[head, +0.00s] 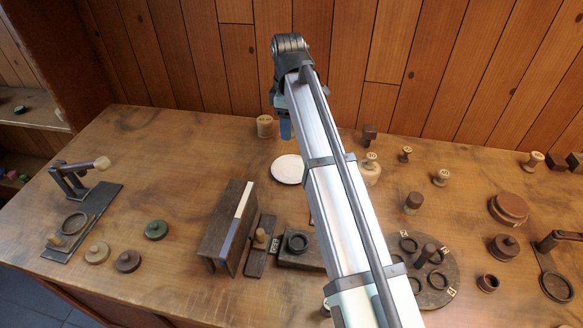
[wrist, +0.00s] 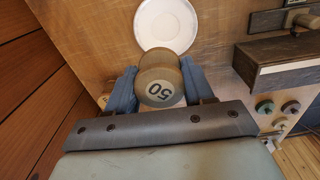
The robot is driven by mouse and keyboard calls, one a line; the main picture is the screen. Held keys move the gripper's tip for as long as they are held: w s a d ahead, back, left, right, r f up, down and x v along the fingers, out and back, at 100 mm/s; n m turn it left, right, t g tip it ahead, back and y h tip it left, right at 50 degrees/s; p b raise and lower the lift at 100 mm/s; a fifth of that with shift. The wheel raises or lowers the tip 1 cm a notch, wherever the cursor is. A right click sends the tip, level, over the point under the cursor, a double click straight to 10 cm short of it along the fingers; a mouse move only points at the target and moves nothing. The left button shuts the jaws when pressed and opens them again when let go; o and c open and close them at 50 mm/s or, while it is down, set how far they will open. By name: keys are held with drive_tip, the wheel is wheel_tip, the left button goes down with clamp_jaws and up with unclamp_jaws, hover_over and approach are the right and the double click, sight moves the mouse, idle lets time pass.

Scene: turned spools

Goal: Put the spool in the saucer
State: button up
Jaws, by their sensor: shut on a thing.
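In the wrist view, my gripper (wrist: 159,72) has its two blue fingers shut on a wooden spool (wrist: 160,88), one on each side. The spool's end face shows the number 50. The white saucer (wrist: 167,22) lies on the table just beyond the spool, and its near edge is partly covered by it. In the head view, the saucer (head: 287,169) looks empty, and my gripper (head: 285,128) is above the table behind it, towards the wall. The held spool cannot be made out there. Its height above the table is hard to tell.
A pale wooden cylinder (head: 265,126) stands left of my gripper. A dark wooden block (head: 226,225) with a striped top stands in front of the saucer. Several small spools stand right of my arm, near a round holder (head: 432,278).

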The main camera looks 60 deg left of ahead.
drive_tip(key=s+d, duration=0.2)
drive_tip(key=d, duration=0.1)
hover_over(289, 178)
drive_tip(key=shift+d+f, duration=0.1)
drive_tip(key=shift+f, duration=5.1)
drive_tip(key=shift+f, duration=0.55)
drive_tip(key=o, duration=1)
wheel_tip(289, 178, up, 13)
drive_tip(key=shift+r, duration=0.1)
